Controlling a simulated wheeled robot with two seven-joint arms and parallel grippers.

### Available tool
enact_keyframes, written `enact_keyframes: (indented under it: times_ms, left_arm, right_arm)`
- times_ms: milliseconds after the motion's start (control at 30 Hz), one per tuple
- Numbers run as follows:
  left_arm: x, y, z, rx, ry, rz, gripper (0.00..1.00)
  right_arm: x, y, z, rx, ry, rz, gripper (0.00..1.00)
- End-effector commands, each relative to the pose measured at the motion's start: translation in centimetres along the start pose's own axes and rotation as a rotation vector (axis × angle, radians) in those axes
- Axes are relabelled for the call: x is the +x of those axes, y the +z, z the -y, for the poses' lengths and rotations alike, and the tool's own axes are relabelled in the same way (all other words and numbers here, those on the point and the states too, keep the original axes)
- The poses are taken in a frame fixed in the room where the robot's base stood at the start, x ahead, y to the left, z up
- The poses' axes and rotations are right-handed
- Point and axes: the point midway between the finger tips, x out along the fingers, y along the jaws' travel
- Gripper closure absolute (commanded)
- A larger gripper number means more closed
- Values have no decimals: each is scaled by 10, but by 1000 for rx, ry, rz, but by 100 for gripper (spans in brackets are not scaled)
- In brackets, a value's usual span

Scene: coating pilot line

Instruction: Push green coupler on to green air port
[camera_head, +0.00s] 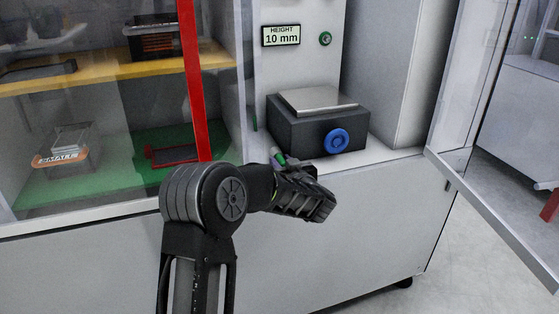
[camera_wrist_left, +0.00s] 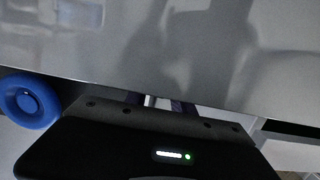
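The green coupler (camera_head: 279,157) shows as a small green piece with a pale end at the tips of my left gripper (camera_head: 294,164), in front of the bench edge. The gripper appears shut on it. In the left wrist view the two dark fingers (camera_wrist_left: 155,103) stand a little apart with a pale piece between them; the coupler's green is not seen there. A small green round fitting (camera_head: 325,38), which looks like the green air port, is on the upright grey panel, above and to the right of the gripper and well apart from the coupler. My right gripper is in neither view.
A dark block with a metal plate (camera_head: 315,100) stands on the bench just behind the gripper. A blue ring knob (camera_head: 337,140) projects from its front. A red post (camera_head: 194,80) and glazed cabinet are at left. An open clear door (camera_head: 490,200) is at right.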

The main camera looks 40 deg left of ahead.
Motion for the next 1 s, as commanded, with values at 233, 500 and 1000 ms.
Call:
enact_keyframes:
  times_ms: [233, 500, 1000]
  left_arm:
    - [0, 0, 0, 0, 0, 0, 71]
    - [0, 0, 0, 0, 0, 0, 92]
    - [0, 0, 0, -1, 0, -1, 100]
  right_arm:
    - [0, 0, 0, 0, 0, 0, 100]
    - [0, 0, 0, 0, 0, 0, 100]
    - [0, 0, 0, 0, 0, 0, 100]
